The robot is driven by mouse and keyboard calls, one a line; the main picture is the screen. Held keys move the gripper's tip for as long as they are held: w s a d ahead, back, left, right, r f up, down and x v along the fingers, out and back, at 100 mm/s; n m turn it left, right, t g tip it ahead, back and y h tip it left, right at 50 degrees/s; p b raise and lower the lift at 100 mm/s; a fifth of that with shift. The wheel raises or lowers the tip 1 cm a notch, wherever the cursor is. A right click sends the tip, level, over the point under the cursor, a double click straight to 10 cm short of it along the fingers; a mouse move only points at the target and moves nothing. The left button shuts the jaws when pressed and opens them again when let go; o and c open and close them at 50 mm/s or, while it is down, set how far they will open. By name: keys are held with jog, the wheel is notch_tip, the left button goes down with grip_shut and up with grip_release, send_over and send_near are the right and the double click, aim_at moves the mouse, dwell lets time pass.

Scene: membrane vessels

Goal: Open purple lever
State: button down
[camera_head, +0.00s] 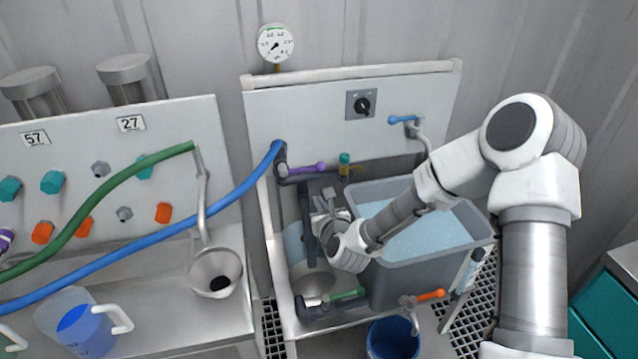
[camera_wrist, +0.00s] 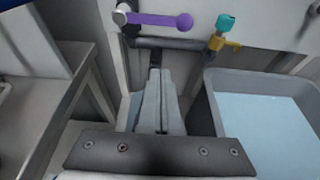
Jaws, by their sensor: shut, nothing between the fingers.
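The purple lever (camera_head: 307,168) is a rod with a round knob on the dark pipe below the back panel. It lies roughly horizontal, knob to the right. It also shows at the top of the wrist view (camera_wrist: 160,20), fixed to a metal pivot at its left end. My gripper (camera_wrist: 157,74) is shut and empty, pointing toward the pipe below the lever and apart from the lever. In the head view my gripper (camera_head: 329,200) is partly hidden by my wrist, in front of and below the lever.
A grey water tank (camera_head: 397,275) stands close on the right. A teal-capped brass valve (camera_wrist: 221,32) is right of the lever. A blue hose (camera_head: 160,236) runs in from the left to the pipe. Green (camera_head: 347,294) and orange (camera_head: 431,294) levers sit lower in front.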

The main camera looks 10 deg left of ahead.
aim_at(303, 170)
jog(key=w+a, duration=0.4)
jog(key=w, duration=0.4)
jog(key=shift+r, duration=0.45)
jog(key=shift+w+b, duration=0.2)
jog(key=shift+b, duration=0.1)
jog(key=shift+s+r+n, duration=0.1)
jog(key=shift+r+n, duration=0.05)
jog(key=shift+n, duration=0.15)
